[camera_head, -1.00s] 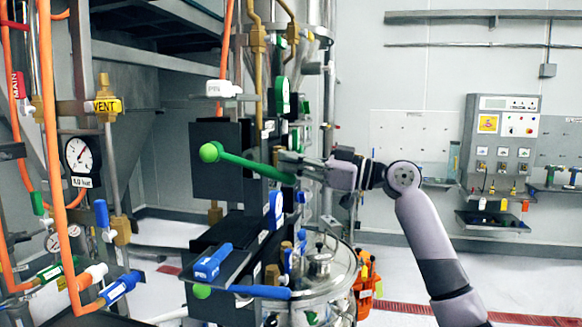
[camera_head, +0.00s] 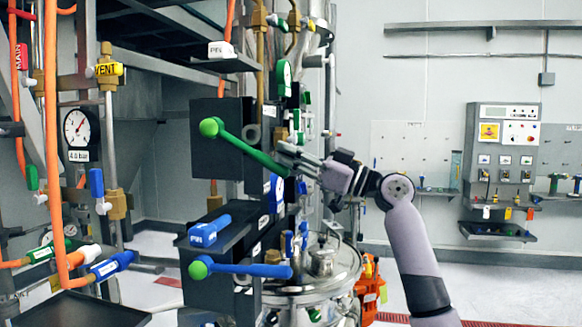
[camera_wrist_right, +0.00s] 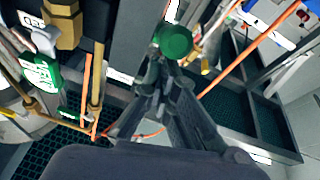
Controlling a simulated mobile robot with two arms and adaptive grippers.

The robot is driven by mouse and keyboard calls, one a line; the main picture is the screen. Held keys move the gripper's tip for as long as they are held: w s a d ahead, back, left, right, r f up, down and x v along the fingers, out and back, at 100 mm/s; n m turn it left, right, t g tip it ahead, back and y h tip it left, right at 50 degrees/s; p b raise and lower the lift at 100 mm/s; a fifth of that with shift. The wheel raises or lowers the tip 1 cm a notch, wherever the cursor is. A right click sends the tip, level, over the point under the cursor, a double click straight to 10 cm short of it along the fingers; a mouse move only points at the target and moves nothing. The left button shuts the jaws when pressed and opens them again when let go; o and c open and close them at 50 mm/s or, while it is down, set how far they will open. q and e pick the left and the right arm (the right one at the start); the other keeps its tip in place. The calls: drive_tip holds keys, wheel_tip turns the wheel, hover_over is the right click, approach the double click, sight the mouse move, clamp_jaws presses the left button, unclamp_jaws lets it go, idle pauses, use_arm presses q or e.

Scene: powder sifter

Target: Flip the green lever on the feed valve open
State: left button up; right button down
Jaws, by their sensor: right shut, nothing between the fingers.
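The green lever (camera_head: 250,148) in the head view has a round green knob at its left end. Its bar slopes down to the right in front of a dark box. My right gripper (camera_head: 281,152) is shut and empty, its fingertips at the upper side of the bar's right end. They look to be touching it, but the exact contact is hard to tell. In the right wrist view a round green piece (camera_wrist_right: 173,40) sits just beyond my closed fingers (camera_wrist_right: 168,62). My left gripper is not in view.
A pressure gauge (camera_head: 77,127) and orange pipes stand at left. A steel vessel (camera_head: 320,265) is below my gripper. The space right of my arm is open.

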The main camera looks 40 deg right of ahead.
use_arm(q)
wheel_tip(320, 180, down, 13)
drive_tip(key=b, duration=1.1)
use_arm(e)
drive_tip(key=shift+w+a+f+t+y, duration=0.25)
drive_tip(key=shift+w+a+f+t, duration=0.3)
drive_tip(key=shift+f, duration=0.75)
drive_tip(key=shift+w+a+f+t+y, duration=0.25)
drive_tip(key=shift+w+a+f, duration=0.35)
drive_tip(key=shift+f, duration=0.75)
drive_tip(key=shift+w+a+f+t+y, duration=0.2)
drive_tip(key=shift+w+a+f+t, duration=0.2)
drive_tip(key=shift+w+f, duration=0.65)
drive_tip(key=shift+s+f, duration=0.15)
drive_tip(key=shift+s, duration=0.2)
